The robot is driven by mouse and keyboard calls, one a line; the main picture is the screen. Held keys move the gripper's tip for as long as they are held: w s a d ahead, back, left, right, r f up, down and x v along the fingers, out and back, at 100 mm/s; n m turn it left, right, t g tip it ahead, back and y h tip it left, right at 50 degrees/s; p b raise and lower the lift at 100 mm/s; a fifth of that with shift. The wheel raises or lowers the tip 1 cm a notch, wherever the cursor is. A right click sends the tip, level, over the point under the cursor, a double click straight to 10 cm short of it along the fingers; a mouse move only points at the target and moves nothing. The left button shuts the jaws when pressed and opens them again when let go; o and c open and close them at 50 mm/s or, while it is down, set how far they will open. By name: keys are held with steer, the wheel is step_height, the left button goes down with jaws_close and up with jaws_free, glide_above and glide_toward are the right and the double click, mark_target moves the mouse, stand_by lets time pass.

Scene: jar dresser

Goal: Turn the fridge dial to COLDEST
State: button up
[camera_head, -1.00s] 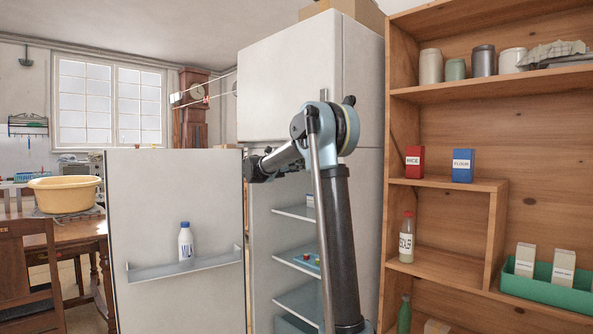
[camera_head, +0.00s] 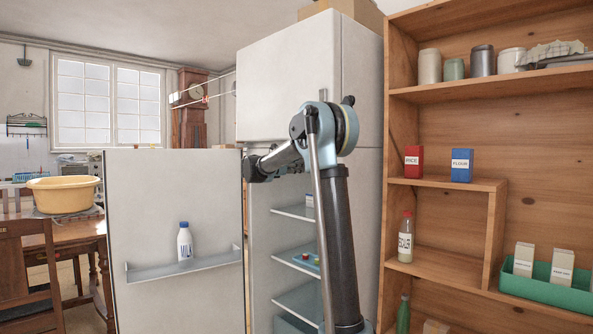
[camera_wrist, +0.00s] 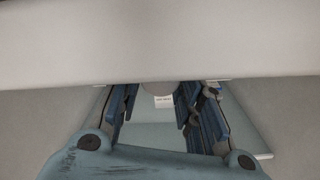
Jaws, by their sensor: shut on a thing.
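The fridge (camera_head: 290,75) stands in the middle of the head view with its lower door (camera_head: 175,225) swung open to the left. My arm reaches in front of the open compartment, and its fingers cannot be made out in the head view. In the wrist view my gripper (camera_wrist: 158,84) has a finger on each side of a pale rounded dial (camera_wrist: 157,89), and it is shut on it. The dial is mostly hidden under a broad pale surface. A small white label (camera_wrist: 163,101) shows just below the dial; its print is too small to read.
The open door holds a milk bottle (camera_head: 185,242) on its rack. Fridge shelves (camera_head: 292,212) lie below my wrist. A wooden shelf unit (camera_head: 440,92) with jars and boxes stands close on the right. A table with a yellow basin (camera_head: 63,195) is at far left.

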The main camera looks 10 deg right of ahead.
steer(key=shift+w+a+m, duration=0.1)
steer(key=shift+a+m, duration=0.1)
steer(key=shift+m, duration=0.3)
steer(key=o, duration=1)
steer(key=shift+o, duration=0.3)
steer(key=v, duration=0.8)
steer(key=shift+f, duration=0.1)
